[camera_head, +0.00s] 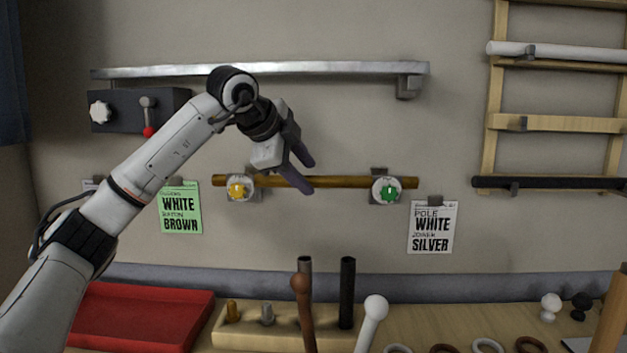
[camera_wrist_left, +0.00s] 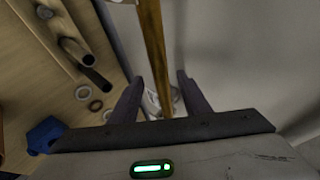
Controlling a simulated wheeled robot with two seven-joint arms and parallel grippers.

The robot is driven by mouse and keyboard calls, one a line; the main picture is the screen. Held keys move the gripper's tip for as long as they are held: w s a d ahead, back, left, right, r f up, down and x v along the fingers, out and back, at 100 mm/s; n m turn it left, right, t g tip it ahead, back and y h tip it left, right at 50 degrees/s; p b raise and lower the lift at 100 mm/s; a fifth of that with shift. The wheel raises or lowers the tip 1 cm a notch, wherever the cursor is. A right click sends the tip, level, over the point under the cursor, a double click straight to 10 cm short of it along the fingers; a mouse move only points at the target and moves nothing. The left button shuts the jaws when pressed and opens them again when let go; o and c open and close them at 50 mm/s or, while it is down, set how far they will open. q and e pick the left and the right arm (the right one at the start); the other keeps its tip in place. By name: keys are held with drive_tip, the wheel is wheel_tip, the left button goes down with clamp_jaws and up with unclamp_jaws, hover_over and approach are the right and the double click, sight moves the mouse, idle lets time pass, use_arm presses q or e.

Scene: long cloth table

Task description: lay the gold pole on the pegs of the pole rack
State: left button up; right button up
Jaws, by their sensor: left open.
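The gold pole (camera_head: 350,182) lies level at the wall across two grey holders, one with a yellow knob (camera_head: 238,189) and one with a green knob (camera_head: 387,190). The pole rack (camera_head: 492,115) is the wooden frame at the upper right, with a white pole (camera_head: 580,54) above and a black pole (camera_head: 560,183) below on pegs. A middle peg (camera_head: 523,123) shows bare. My left gripper (camera_head: 306,174) is open at the gold pole's middle. In the left wrist view the gold pole (camera_wrist_left: 152,40) runs between the spread fingers (camera_wrist_left: 160,80). My right gripper is out of view.
A metal rail (camera_head: 290,69) runs along the wall above. Below on the table are a red tray (camera_head: 140,318), a wooden block (camera_head: 275,338) with upright tubes, a brown stick (camera_head: 305,315), a white stick (camera_head: 370,325) and several rings.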

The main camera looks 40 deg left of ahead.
use_arm(q)
drive_tip(key=shift+x, duration=1)
drive_tip(key=shift+c, duration=0.4)
drive_tip(key=shift+r, duration=0.1)
clamp_jaws()
